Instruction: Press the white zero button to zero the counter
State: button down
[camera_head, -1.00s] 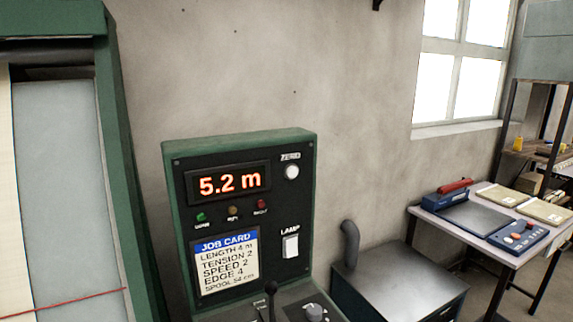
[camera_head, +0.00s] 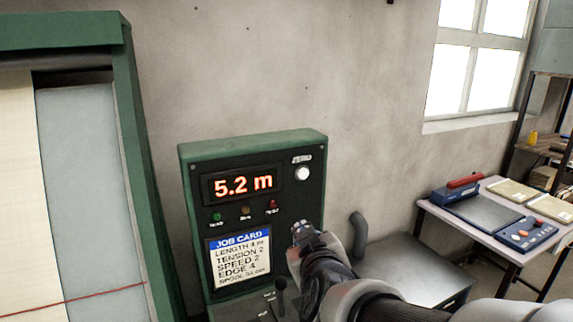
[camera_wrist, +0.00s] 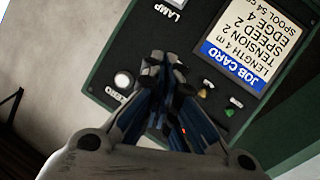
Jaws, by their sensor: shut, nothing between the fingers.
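The white zero button (camera_head: 302,173) sits at the upper right of the black panel face, under its ZERO label. It also shows in the wrist view (camera_wrist: 123,80), left of my fingertips. The counter display (camera_head: 243,185) reads 5.2 m in red digits. My gripper (camera_head: 303,230) is shut and empty, in front of the panel's right side, below the button in the head view. It appears apart from the button. In the wrist view the shut fingertips (camera_wrist: 153,68) point at the panel. My gripper hides the lamp switch in the head view.
The job card (camera_head: 238,260) is on the panel's lower left, with small coloured lamps above it. A black lever (camera_head: 280,290) stands at the panel's base.

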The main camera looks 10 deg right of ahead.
aim_at(303, 174)
jog(key=w+d+r+t+h+p, duration=0.2)
jog(key=w+d+r+h, duration=0.1)
jog(key=d+h, duration=0.3)
jog(key=shift+w+d+r+h, duration=0.15)
jog(key=shift+w+r+h, duration=0.1)
jog(key=shift+r+h, duration=0.85)
jog(key=shift+f, duration=0.2)
jog(key=shift+w, duration=0.1)
jog(key=shift+w+a+p, duration=0.2)
jog(key=shift+w+a, duration=0.25)
jog(key=shift+w, duration=0.9)
jog(key=shift+w+a+p, duration=0.25)
jog(key=shift+w+a, duration=0.25)
jog(key=shift+w, duration=0.9)
jog(key=shift+w+a+p, duration=0.2)
jog(key=shift+w+a, duration=0.25)
jog(key=shift+w, duration=0.9)
jog(key=shift+w, duration=0.1)
jog(key=shift+w+a, duration=0.1)
jog(key=shift+w, duration=0.2)
